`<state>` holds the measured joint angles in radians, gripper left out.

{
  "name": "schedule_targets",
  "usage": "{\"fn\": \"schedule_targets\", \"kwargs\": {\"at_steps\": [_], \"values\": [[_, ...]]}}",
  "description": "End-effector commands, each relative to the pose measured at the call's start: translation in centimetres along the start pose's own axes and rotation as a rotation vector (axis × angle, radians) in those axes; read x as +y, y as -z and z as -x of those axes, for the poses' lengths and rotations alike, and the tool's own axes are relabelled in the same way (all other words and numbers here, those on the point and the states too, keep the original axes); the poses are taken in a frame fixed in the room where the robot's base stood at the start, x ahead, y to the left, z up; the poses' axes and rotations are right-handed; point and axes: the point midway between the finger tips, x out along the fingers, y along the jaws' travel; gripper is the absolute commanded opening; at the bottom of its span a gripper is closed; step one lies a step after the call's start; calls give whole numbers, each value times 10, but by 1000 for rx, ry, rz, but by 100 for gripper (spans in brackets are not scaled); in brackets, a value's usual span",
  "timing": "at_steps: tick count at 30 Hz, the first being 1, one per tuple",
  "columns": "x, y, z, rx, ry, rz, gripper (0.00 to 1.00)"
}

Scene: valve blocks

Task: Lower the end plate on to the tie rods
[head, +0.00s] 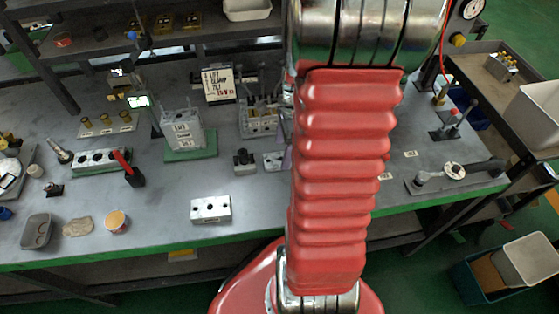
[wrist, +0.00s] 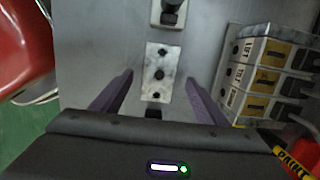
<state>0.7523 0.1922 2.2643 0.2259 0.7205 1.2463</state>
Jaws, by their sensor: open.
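A pale, mottled plate with dark holes, which looks like the end plate (wrist: 161,66), lies flat on the bench. It partly shows in the head view (head: 272,161), beside my red arm. My gripper (wrist: 160,77) is open, with a purple finger on each side of the plate and gaps between. A stack of labelled valve blocks (wrist: 272,68) stands to the right in the wrist view. In the head view this stack (head: 258,122) is behind the plate, with thin upright rods, seemingly the tie rods (head: 262,97), above it. My arm hides part of it.
A small block with a black fitting (head: 244,158) stands close to the plate. Another labelled stack (head: 183,132) sits on a green pad at left. A sign (head: 218,84) stands behind.

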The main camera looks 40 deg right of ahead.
Motion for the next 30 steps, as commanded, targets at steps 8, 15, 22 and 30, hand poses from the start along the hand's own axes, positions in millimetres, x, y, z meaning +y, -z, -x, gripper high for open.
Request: {"fn": "schedule_targets", "kwargs": {"at_steps": [8, 15, 22, 30], "values": [[0, 0, -29, 0, -2, 0, 67], [0, 0, -31, 0, 0, 0, 67], [0, 0, -31, 0, 0, 0, 67], [0, 0, -30, 0, 0, 0, 56]]}}
